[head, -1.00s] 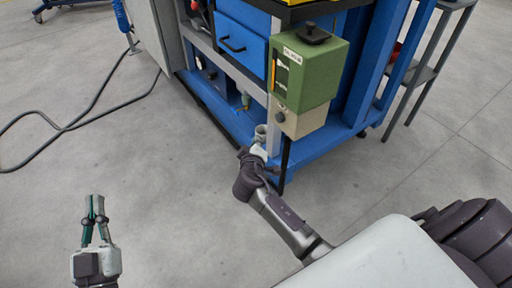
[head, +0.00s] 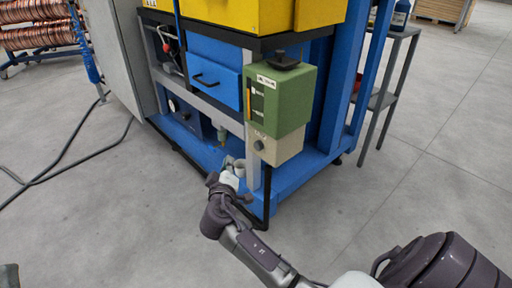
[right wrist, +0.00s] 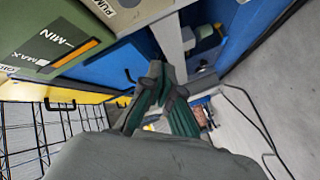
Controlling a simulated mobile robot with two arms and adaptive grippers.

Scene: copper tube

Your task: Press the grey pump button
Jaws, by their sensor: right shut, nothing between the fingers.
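The grey pump button (head: 259,145) is a small round knob on the front of the beige box (head: 283,149) under the green tank (head: 290,101). It also shows, cut by the top edge, in the right wrist view (right wrist: 129,3), beside the "PUMP" label. My right gripper (head: 227,161) is below and left of the button in the head view, apart from it. In the right wrist view its fingers (right wrist: 160,78) are together and empty. A grey piece at the lower-left corner of the head view appears to be part of my left gripper (head: 10,277); its fingers cannot be made out.
A blue drawer (head: 214,72) is left of the tank. A grey shelf (head: 388,92) stands right. The floor in front is clear.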

